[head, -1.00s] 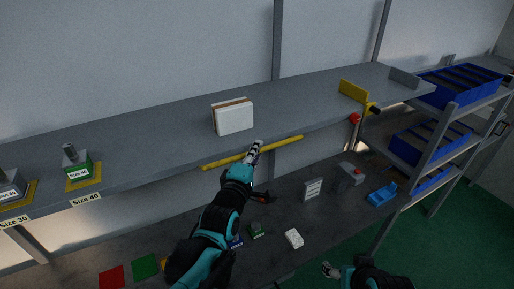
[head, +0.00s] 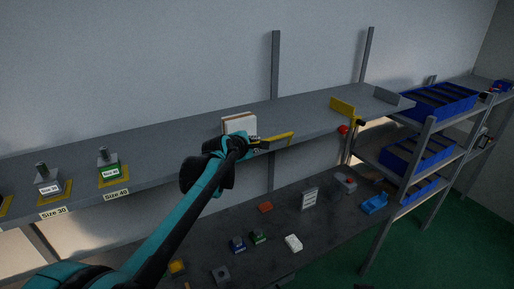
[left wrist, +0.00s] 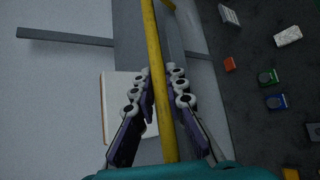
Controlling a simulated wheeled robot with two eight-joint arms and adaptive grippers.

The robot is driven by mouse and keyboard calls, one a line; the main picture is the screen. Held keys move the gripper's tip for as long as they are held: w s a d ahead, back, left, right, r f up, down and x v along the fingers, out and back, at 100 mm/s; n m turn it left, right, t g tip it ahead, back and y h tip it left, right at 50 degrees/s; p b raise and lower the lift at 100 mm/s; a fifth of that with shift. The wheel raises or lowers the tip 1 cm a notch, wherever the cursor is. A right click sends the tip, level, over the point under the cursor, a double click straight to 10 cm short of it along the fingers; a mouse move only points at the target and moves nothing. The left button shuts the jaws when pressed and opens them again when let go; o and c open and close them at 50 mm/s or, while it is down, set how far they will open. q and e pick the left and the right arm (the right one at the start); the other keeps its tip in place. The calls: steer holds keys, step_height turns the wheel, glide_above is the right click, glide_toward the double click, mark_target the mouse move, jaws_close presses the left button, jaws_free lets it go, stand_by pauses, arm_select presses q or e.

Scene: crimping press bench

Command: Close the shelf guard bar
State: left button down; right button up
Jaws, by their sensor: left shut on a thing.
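The yellow guard bar (head: 278,138) runs along the front edge of the grey upper shelf (head: 190,147). In the head view its left part is hidden behind my left gripper (head: 256,143). In the left wrist view the bar (left wrist: 156,60) passes lengthwise between the fingers of my left gripper (left wrist: 160,95), which is shut on it. A yellow bracket (head: 343,107) stands at the right part of the shelf, beyond the bar's visible right end. My right gripper is not in view.
A white box (head: 238,123) stands on the shelf just behind my left gripper. Size 30 (head: 48,187) and Size 40 (head: 110,171) die blocks sit at the left. The lower bench holds several small parts and a sign (head: 309,198). A rack with blue bins (head: 437,101) stands right.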

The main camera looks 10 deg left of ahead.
arm_select(q)
steer(key=shift+w+a+r+n+g+h+p, duration=0.1)
steer(key=shift+w+a+n+g+h+p, duration=0.2)
steer(key=shift+w+n+g, duration=0.3)
steer(key=shift+w+a+r+n+g+h+p, duration=0.1)
steer(key=shift+w+a+n+g+h+p, duration=0.2)
steer(key=shift+g, duration=0.5)
steer(key=c, duration=1.5)
jaws_free()
steer(key=shift+a, duration=0.1)
steer(key=shift+c, duration=0.2)
steer(key=v, duration=1.1)
steer(key=shift+s+r, duration=0.25)
steer(key=shift+s, duration=0.1)
